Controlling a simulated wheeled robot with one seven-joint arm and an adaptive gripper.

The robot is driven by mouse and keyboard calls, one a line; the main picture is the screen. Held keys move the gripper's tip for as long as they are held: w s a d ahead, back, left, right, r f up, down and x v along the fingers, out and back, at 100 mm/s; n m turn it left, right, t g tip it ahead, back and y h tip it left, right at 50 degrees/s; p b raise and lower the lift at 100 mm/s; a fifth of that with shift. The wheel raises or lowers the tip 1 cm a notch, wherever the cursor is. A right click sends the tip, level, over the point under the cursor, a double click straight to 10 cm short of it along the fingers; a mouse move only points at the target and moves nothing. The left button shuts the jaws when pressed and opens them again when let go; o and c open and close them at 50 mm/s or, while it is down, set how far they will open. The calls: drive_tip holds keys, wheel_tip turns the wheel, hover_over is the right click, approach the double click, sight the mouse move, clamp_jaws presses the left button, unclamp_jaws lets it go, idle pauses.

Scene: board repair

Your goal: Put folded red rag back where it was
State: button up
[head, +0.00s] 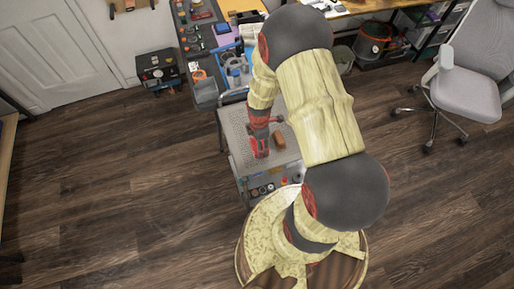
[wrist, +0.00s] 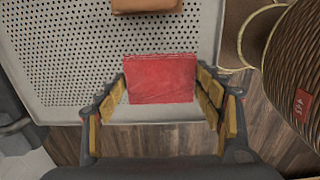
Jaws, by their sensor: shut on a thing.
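The folded red rag (wrist: 161,78) is between the two fingers of my gripper (wrist: 163,98) in the wrist view, and both fingers press on its sides. It looks like a flat red rectangle. In the head view the rag (head: 261,149) shows below my arm, over the perforated top of a cart (head: 237,138). I cannot tell whether the rag touches that top or hangs just above it. My gripper's fingers are hard to make out in the head view.
A brown block (head: 279,138) lies on the cart top beside the rag; it also shows in the wrist view (wrist: 146,5). A blue-framed item (head: 235,72) stands behind the perforated area. A workbench (head: 350,6) is at the back and a grey chair (head: 468,85) at right. Floor is open at left.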

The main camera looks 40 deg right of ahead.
drive_tip(key=shift+w+a+f, duration=0.1)
drive_tip(key=shift+w+f, duration=0.25)
drive_tip(key=shift+f, duration=0.1)
drive_tip(key=shift+w+f+b, duration=0.1)
drive_tip(key=shift+f+b, duration=0.35)
drive_tip(key=shift+f, duration=1.15)
drive_tip(key=shift+f, duration=0.15)
drive_tip(key=o, duration=1.4)
drive_tip(key=shift+o, duration=0.2)
